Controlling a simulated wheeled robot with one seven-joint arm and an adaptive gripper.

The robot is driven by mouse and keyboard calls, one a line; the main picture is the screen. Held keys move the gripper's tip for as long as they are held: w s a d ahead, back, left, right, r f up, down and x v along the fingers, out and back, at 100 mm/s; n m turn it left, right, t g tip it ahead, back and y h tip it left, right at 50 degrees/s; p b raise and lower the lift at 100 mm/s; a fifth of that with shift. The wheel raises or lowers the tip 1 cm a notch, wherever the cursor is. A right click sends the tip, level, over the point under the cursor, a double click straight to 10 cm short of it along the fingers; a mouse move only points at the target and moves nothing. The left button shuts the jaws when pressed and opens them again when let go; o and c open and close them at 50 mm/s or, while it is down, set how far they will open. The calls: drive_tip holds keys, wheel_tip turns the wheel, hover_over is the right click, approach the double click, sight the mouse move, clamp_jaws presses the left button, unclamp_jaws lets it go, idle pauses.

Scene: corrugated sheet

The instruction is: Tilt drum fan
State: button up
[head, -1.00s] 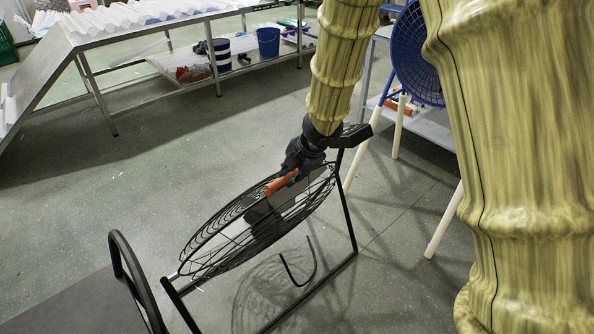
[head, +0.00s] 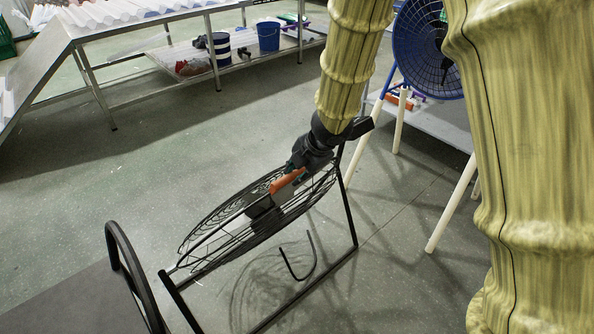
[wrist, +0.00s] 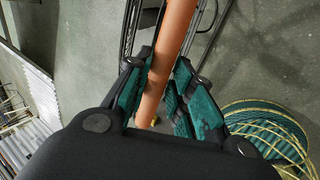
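The drum fan has a round black wire cage (head: 215,222) on a black tubular stand (head: 352,215), in the middle of the head view. The cage leans, nearly flat to my view, with its upper right end near the stand's upright. An orange bar (head: 287,180) shows at the cage; it also runs between my fingers in the wrist view (wrist: 172,50). My gripper (head: 298,172) reaches down to it from the upper right. Its teal finger pads (wrist: 160,90) lie close against both sides of the bar. The fingertip contact is partly hidden by the bar.
A blue fan (head: 425,50) on pale legs stands at the right, by a grey table. A metal rack (head: 108,100) with white corrugated sheets is at the back left, with a blue bucket (head: 268,38) on its shelf. Open floor lies between rack and drum fan.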

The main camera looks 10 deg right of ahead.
drive_tip(key=o, duration=0.4)
drive_tip(key=shift+s+d+f, duration=0.4)
drive_tip(key=shift+s+f, duration=0.15)
drive_tip(key=shift+s, duration=0.1)
drive_tip(key=shift+w+a+r, duration=0.2)
drive_tip(key=shift+r, duration=0.15)
drive_tip(key=shift+v, duration=5.9)
